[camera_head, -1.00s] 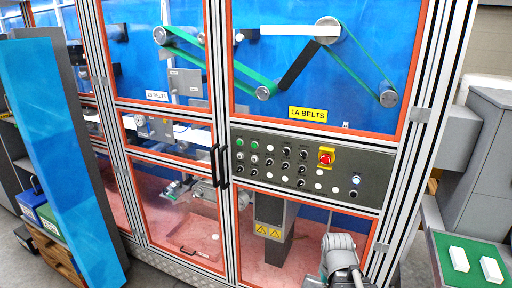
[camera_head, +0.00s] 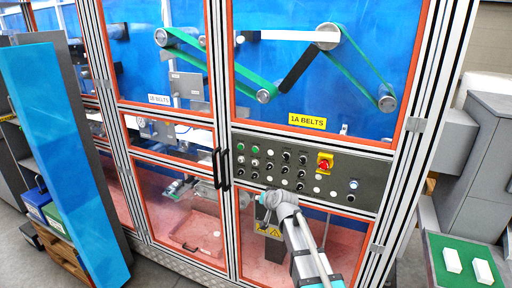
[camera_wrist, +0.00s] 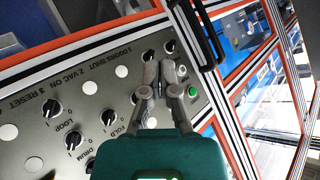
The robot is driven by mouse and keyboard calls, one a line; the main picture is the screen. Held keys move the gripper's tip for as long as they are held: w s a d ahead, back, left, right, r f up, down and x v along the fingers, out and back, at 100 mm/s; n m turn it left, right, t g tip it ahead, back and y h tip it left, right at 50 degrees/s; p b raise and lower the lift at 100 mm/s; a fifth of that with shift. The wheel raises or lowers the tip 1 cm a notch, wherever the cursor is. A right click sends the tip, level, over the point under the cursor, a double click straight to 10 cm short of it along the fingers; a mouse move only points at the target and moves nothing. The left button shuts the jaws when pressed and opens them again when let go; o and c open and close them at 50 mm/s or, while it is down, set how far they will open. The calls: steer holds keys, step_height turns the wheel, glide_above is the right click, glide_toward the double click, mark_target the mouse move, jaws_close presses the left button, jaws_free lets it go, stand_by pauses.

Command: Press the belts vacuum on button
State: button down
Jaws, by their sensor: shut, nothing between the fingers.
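The grey control panel (camera_head: 345,190) sits under the yellow "1A BELTS" sign (camera_head: 307,121). In the head view it has a green button (camera_head: 240,147) at its upper left, with several dark knobs and pale round buttons. In the wrist view the panel (camera_wrist: 90,97) appears turned, with printed labels, one reading "VAC ON". My gripper (camera_wrist: 158,68) is shut and empty, its fingertips over the panel near a dark knob. A green button (camera_wrist: 192,91) shows right of the fingers. In the head view my gripper (camera_head: 260,198) is small, at the panel's lower left edge. Contact cannot be told.
A red emergency stop (camera_head: 325,161) on yellow is on the panel's right half. Black door handles (camera_head: 220,168) stick out left of the panel. A blue board (camera_head: 60,160) stands at left. A green-topped table (camera_head: 468,278) with white blocks is at lower right.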

mark_target(252, 150)
steer(key=w+a+r+m+t+p, duration=0.2)
steer(key=w+a+r+t, duration=0.3)
steer(key=r, duration=0.5)
steer(key=w+a, duration=0.2)
steer(key=w, duration=0.1)
steer(key=shift+w+a+m+y, duration=0.3)
steer(key=shift+y, duration=0.1)
steer(key=shift+w, duration=0.15)
steer(key=w+d, duration=0.1)
steer(key=w, duration=0.1)
steer(key=w+d, duration=0.1)
steer(key=w, duration=0.2)
steer(key=w+d, duration=0.1)
steer(key=w, duration=0.2)
steer(key=shift+w+d, duration=0.3)
steer(key=shift+w, duration=0.55)
stand_by(2.2)
steer(key=shift+s, duration=0.15)
steer(key=shift+s+a, duration=0.3)
steer(key=shift+s, duration=0.35)
stand_by(0.4)
